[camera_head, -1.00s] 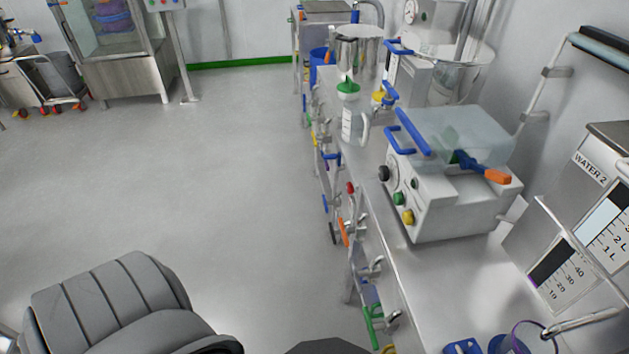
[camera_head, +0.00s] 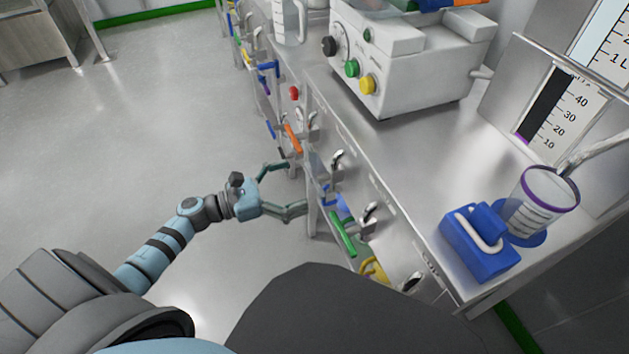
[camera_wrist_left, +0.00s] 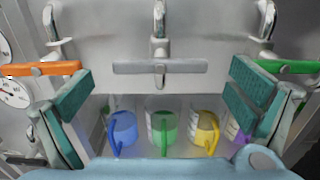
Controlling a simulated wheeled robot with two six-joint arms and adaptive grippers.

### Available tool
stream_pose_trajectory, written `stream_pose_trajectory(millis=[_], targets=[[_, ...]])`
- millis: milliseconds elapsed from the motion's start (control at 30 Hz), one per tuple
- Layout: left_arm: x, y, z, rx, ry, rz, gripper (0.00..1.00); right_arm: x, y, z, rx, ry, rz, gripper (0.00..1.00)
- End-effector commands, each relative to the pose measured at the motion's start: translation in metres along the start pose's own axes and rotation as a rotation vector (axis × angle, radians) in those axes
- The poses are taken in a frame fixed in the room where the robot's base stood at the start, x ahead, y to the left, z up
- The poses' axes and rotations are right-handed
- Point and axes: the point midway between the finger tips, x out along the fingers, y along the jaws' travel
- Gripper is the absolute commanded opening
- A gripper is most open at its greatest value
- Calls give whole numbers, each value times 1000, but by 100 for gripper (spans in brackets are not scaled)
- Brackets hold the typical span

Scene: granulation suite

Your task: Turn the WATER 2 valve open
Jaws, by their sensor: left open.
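A row of tap valves runs along the bench front. No WATER 2 label is readable on them, so I cannot tell which valve it names. In the left wrist view, a grey lever valve (camera_wrist_left: 160,67) is central, its bar lying crosswise. An orange lever (camera_wrist_left: 40,68) is at its left and a green lever (camera_wrist_left: 292,66) at its right. My left gripper (camera_head: 294,188) is open, facing the bench front in the head view. In the left wrist view its teal fingers (camera_wrist_left: 162,105) stand wide apart on either side of the grey lever, apparently not touching it. My right gripper is not in view.
Blue, green and yellow jugs (camera_wrist_left: 164,127) stand below the valves. On the bench are a white machine (camera_head: 408,65) with coloured knobs, a blue block (camera_head: 478,245) and a clear purple-rimmed beaker (camera_head: 541,200). Floor left of the bench is clear.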

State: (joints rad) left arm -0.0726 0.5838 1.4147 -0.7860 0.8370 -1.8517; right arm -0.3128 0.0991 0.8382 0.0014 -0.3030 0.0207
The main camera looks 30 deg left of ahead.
Motion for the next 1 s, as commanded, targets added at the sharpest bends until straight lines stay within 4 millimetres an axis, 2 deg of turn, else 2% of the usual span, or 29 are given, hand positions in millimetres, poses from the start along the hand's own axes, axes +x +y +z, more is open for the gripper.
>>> stream_pose_trajectory(millis=[33, 100, 200, 333, 567, 667, 800, 1000], targets=[[14, 0, 1, -1, -6, 1, 100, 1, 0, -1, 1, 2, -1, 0], [29, 0, 0, -3, -4, 1, 100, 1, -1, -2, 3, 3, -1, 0], [43, 0, 0, -3, -2, 2, 100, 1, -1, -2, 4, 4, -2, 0], [51, 0, 0, -4, 0, 2, 100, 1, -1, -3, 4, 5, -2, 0], [52, 0, -1, -4, 2, 2, 100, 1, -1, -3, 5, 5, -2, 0], [52, 0, -1, -4, 2, 2, 87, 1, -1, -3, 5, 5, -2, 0], [52, 0, -1, -5, 2, 2, 65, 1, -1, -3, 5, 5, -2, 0], [52, 0, -1, -11, 1, 2, 63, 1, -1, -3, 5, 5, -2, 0]])
